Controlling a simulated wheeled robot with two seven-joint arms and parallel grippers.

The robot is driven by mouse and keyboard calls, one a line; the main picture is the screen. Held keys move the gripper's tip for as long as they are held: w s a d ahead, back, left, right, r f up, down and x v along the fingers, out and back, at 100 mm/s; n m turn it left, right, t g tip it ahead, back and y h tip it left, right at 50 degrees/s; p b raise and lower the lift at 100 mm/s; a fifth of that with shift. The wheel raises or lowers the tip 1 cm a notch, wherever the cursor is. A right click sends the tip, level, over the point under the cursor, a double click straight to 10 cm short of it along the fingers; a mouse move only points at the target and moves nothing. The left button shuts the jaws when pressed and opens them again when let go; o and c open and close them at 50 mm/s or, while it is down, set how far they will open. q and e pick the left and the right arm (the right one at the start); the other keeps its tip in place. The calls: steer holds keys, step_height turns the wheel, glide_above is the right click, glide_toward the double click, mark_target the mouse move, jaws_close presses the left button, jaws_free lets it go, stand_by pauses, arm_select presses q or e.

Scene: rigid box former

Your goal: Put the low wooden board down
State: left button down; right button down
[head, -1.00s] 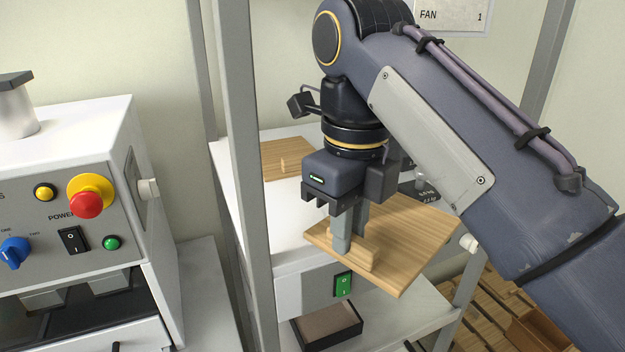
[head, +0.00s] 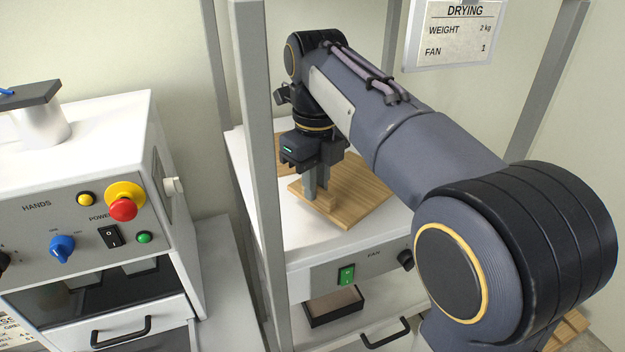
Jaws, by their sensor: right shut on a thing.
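The low wooden board (head: 365,192) is a flat, light brown square with a small raised wooden block along its near left edge. It is over the white top of the fan unit (head: 300,240), close to that surface; I cannot tell whether it touches. My right gripper (head: 316,194) points down and is shut on the board's raised block. A second wooden board lies flat farther back on the same top, partly hidden behind my right gripper and the rack post. My left gripper is not in view.
A grey rack post (head: 262,150) stands just left of the board. A control box with a red knob (head: 123,208) is at the left. A drying sign (head: 455,32) hangs at the back. A dark tray (head: 333,306) sits on the shelf below.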

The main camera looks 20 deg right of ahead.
steer(key=shift+w, duration=0.65)
steer(key=shift+w+d+f+p, duration=0.1)
steer(key=shift+w+f+p, duration=0.1)
steer(key=shift+p, duration=0.1)
step_height(320, 180, down, 3)
steer(key=shift+f, duration=0.1)
steer(key=shift+f, duration=0.1)
steer(key=c, duration=1.4)
jaws_free()
steer(key=shift+o, duration=0.2)
step_height(320, 180, up, 8)
steer(key=shift+f, duration=0.1)
